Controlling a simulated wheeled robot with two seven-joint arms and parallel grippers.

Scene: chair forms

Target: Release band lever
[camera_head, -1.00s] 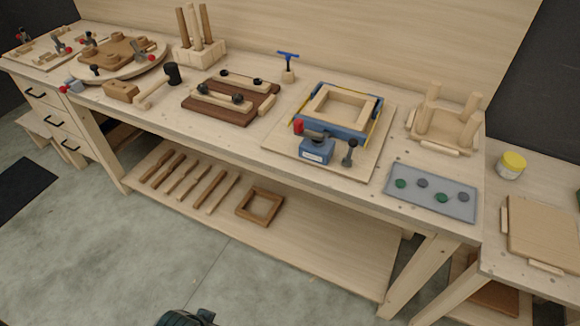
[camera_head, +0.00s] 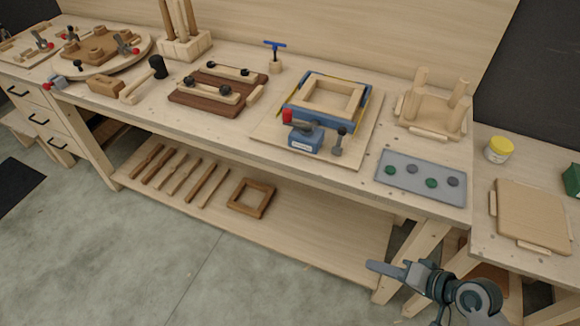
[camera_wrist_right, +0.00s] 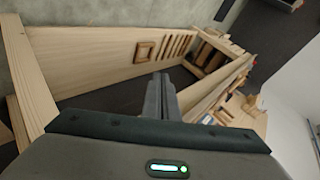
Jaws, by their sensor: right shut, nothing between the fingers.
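The band clamp's blue block (camera_head: 305,138) sits on a pale board (camera_head: 352,142) on the bench. Its lever has a red knob (camera_head: 288,116), which stands at the block's left side. My right gripper (camera_head: 372,267) is low in front of the bench, well below and right of the clamp, touching nothing. Its fingers are together and empty, and they also show in the right wrist view (camera_wrist_right: 160,97). My left gripper is out of view.
A grey panel with green and grey buttons (camera_head: 421,178) lies right of the clamp. A dark grey post (camera_head: 338,143) stands beside the block. An upturned stool form (camera_head: 433,107) is behind. The lower shelf holds wooden slats and a small frame (camera_head: 251,198).

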